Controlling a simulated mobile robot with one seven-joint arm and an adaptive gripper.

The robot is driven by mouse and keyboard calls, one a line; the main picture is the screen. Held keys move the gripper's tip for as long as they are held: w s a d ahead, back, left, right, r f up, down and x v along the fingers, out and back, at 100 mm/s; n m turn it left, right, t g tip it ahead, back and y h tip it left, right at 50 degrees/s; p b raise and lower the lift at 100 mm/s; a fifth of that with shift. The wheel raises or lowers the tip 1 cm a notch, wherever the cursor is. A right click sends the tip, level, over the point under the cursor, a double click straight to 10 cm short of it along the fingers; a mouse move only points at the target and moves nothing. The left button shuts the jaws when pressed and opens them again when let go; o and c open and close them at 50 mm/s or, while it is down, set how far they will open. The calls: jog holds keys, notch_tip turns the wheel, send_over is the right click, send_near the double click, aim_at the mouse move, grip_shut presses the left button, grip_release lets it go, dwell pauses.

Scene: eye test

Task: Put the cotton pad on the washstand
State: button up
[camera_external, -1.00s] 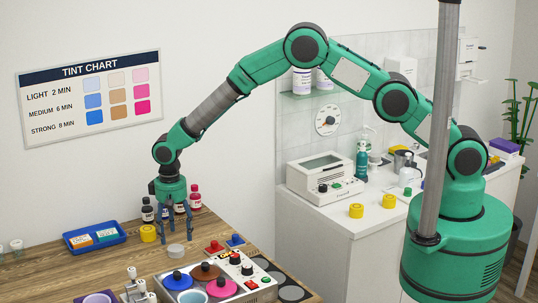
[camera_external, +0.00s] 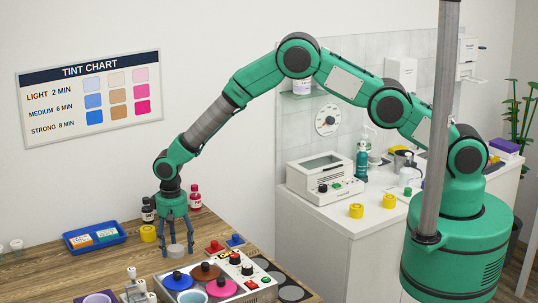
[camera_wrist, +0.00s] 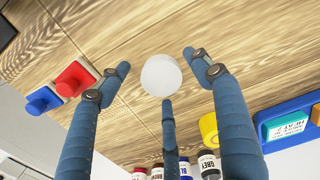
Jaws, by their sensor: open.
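The cotton pad (camera_external: 177,251) is a small white round disc lying on the wooden table. It also shows in the wrist view (camera_wrist: 161,75), between my fingertips. My gripper (camera_external: 177,246) has three blue fingers and points down over the pad. In the wrist view my gripper (camera_wrist: 159,76) is open, with its fingers spread around the pad and gaps visible between them and it. The white counter (camera_external: 345,222) at the right, with tiles behind it, appears to be the washstand. It is well away from my gripper.
A control box (camera_external: 225,275) with coloured lids stands just in front of the pad.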

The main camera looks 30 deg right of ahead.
aim_at(176, 247)
jog(key=shift+c, duration=0.5)
jog(key=c, duration=0.7)
jog(key=shift+c, duration=0.2)
notch_tip(176, 247, up, 10)
dwell(0.5)
dwell(0.7)
jog(key=shift+w, duration=0.1)
